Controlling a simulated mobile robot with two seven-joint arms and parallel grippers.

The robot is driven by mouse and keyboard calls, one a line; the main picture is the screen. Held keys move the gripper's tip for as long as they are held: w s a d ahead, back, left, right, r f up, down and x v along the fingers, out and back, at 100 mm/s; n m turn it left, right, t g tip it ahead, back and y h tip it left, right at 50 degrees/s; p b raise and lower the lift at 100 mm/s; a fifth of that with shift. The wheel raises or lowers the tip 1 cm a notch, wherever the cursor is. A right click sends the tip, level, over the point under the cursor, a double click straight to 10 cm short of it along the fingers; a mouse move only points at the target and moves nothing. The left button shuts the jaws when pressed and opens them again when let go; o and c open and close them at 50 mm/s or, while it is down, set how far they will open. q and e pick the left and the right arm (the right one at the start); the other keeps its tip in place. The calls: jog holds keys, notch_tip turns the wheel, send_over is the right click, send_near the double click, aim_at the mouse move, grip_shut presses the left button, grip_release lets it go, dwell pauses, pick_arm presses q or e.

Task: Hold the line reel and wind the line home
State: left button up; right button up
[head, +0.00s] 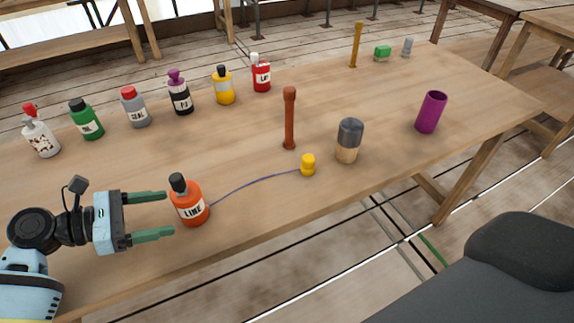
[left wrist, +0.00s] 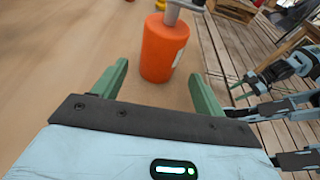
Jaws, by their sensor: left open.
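The line reel (head: 190,207) is an orange bottle-shaped spool marked LINE with a dark cap. It stands upright near the table's front edge. A thin purple line (head: 252,184) runs from it across the tabletop to a small yellow knob (head: 308,165). My left gripper (head: 169,214) is open and empty, its green fingers pointing at the reel with the tips just short of it. In the left wrist view the reel (left wrist: 163,50) shows between and beyond the fingertips, apart from both. My right gripper (left wrist: 238,100) shows small at the right of that view; its opening is unclear.
A row of bottles, including a green one (head: 86,119) and a yellow one (head: 223,86), stands along the back. A brown post (head: 289,118), a grey-topped wooden jar (head: 348,141) and a purple cup (head: 431,112) stand to the right. The table between is mostly clear.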

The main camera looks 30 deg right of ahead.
aim_at(177, 209)
pick_arm(q)
jog(key=x, duration=0.4)
jog(key=shift+d+r, duration=0.1)
jog(key=shift+d, duration=0.05)
jog(key=shift+x, duration=0.85)
jog(key=c, duration=0.7)
dwell(0.4)
